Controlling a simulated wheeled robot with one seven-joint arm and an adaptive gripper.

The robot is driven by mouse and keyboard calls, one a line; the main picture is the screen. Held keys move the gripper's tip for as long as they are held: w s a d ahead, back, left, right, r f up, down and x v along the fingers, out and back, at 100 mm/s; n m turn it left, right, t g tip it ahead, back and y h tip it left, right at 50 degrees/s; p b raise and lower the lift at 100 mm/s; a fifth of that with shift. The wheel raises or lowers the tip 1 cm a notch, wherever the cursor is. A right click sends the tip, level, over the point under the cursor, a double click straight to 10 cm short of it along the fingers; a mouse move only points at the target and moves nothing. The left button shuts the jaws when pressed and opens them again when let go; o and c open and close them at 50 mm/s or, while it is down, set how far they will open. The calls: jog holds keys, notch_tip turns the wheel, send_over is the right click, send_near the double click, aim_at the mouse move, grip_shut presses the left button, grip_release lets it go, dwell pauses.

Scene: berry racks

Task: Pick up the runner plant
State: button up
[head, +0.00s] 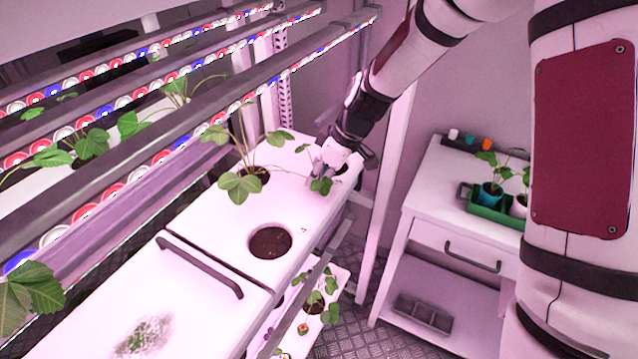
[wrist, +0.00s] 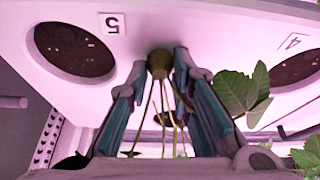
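The runner plant shows in the wrist view as a small brownish-olive root plug (wrist: 160,64) with several thin stems running from it back between the fingers. In the head view, some of its green leaves (head: 320,185) seem to show just below my gripper (head: 335,160), at the far end of the white planting bench. In the wrist view my gripper (wrist: 160,62) has one finger on each side of the plug, and the fingertips appear to close on it. The plug is in front of the white panel, between the soil holes. Any gap to the panel is unclear.
The white bench (head: 205,225) has a bare soil hole (head: 270,242) and a leafy plant (head: 240,185) close to my gripper. Light bars (head: 200,95) run over the left. A lower tray with plants (head: 315,300) and a side table (head: 425,205) with a green carrier (head: 490,212) stand right.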

jog(key=shift+r, duration=0.1)
jog(key=shift+w+r, duration=0.1)
jog(key=shift+r, duration=0.4)
notch_tip(320, 180, up, 2)
jog(key=shift+r+b, duration=0.1)
jog(key=shift+b, duration=0.35)
jog(key=s+d, duration=0.4)
jog(key=d, duration=0.4)
jog(key=s+d, duration=0.5)
jog(key=d, duration=0.2)
jog(key=shift+d, duration=0.4)
jog(key=shift+c, duration=0.2)
grip_shut()
